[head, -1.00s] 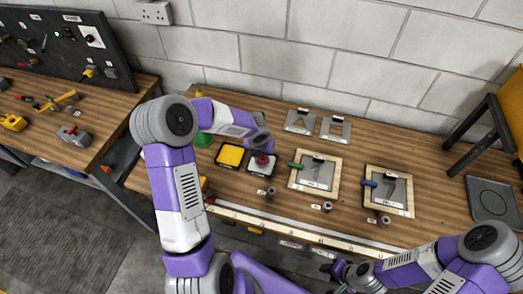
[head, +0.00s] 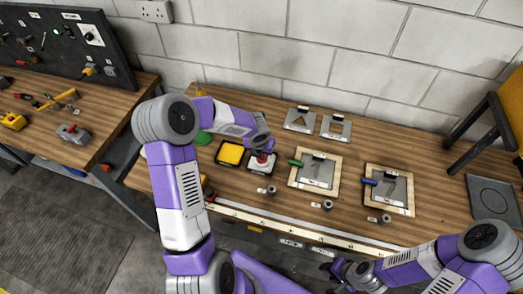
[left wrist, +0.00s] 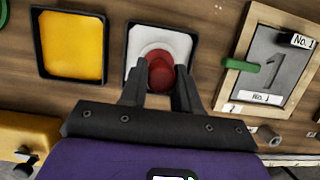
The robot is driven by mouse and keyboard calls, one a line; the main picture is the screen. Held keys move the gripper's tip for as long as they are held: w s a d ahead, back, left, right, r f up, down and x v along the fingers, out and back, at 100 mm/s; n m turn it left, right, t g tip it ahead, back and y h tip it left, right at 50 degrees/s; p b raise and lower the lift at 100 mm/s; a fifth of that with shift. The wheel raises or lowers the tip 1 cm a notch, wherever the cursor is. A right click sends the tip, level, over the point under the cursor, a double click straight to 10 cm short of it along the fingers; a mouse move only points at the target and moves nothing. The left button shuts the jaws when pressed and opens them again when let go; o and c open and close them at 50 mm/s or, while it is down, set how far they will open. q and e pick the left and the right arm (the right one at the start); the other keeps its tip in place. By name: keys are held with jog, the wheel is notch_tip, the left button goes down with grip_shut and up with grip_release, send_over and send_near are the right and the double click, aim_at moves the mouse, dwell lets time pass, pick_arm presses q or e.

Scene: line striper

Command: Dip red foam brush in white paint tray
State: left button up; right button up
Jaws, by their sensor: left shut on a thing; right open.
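The white paint tray (head: 251,167) is a dark-rimmed square on the bench, right of the yellow paint tray (head: 231,153). My left gripper (left wrist: 160,82) is shut on the red foam brush (left wrist: 162,72) over the white tray, which also shows in the left wrist view (left wrist: 139,40). The brush's red top shows between the fingers; its foam end is hidden, so I cannot tell whether it touches the paint. In the head view the brush (head: 263,158) is partly hidden by my left gripper. My right gripper (head: 338,270) is open and empty near the bottom, in front of the bench.
Right of the trays are two framed stencil plates, one with a green handle (head: 296,163) and one with a blue handle (head: 369,182). Two loose metal plates (head: 300,121) lie behind. A white strip (head: 290,229) runs along the bench's front edge. A black stand is at right.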

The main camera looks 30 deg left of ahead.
dwell(0.4)
pick_arm(q)
notch_tip(320, 180, up, 5)
jog(key=p, duration=0.5)
jog(key=shift+f, duration=0.15)
jog(key=shift+f, duration=0.1)
